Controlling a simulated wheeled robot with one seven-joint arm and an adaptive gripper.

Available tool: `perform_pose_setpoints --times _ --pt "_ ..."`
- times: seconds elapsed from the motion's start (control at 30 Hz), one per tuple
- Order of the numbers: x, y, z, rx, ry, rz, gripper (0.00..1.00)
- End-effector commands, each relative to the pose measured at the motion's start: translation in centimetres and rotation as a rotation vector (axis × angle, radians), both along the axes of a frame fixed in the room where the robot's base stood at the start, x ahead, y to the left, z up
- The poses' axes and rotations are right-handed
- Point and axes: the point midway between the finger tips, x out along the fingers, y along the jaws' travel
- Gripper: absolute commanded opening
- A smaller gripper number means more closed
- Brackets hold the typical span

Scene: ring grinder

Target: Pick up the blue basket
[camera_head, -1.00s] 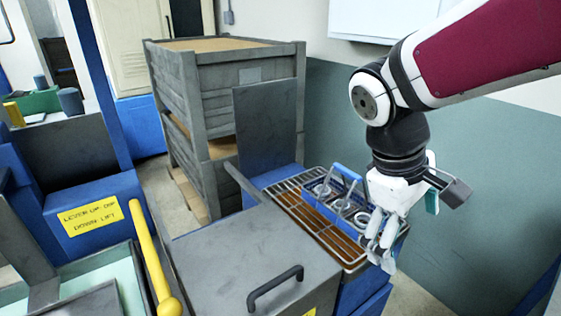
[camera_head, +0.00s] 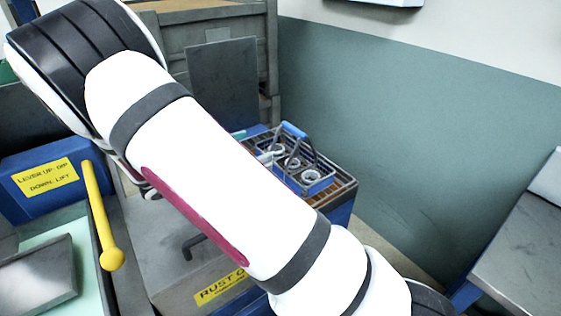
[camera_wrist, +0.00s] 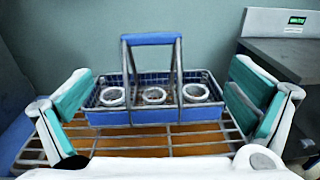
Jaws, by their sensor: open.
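The blue basket (camera_head: 318,186) stands upright on a wire rack (camera_head: 345,193) in the head view, with its blue handle (camera_head: 294,130) raised. In the wrist view the basket (camera_wrist: 150,117) is in the middle, its handle bar (camera_wrist: 152,38) arching above it. Three light metal rings (camera_wrist: 154,95) sit inside. My gripper (camera_wrist: 160,75) is open and empty, its teal-padded fingers spread to the left and right of the basket in the picture. Neither finger appears to touch it. In the head view my arm hides most of my gripper.
The rack (camera_wrist: 190,145) has metal bars over an orange-brown surface. A green wall (camera_head: 400,130) rises behind. A grey table (camera_head: 525,240) stands at right. At left are a yellow lever (camera_head: 104,220) and a blue box with a yellow label (camera_head: 47,178). Grey crates (camera_head: 225,25) stand at the back.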

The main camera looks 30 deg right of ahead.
Motion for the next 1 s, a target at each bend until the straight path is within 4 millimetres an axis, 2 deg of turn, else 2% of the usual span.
perform_pose_setpoints --times 0.17,0.6,0.87,1.0 --pt "0.9 -0.1 -0.3 -0.047 0.028 0.029 1.0" --pt "1.0 -7.2 -0.3 -0.045 0.029 0.028 1.0" --pt "1.1 -8.7 -0.3 -0.044 0.027 0.028 1.0" --pt "1.0 -10.2 0.0 -0.044 0.027 0.027 1.0"
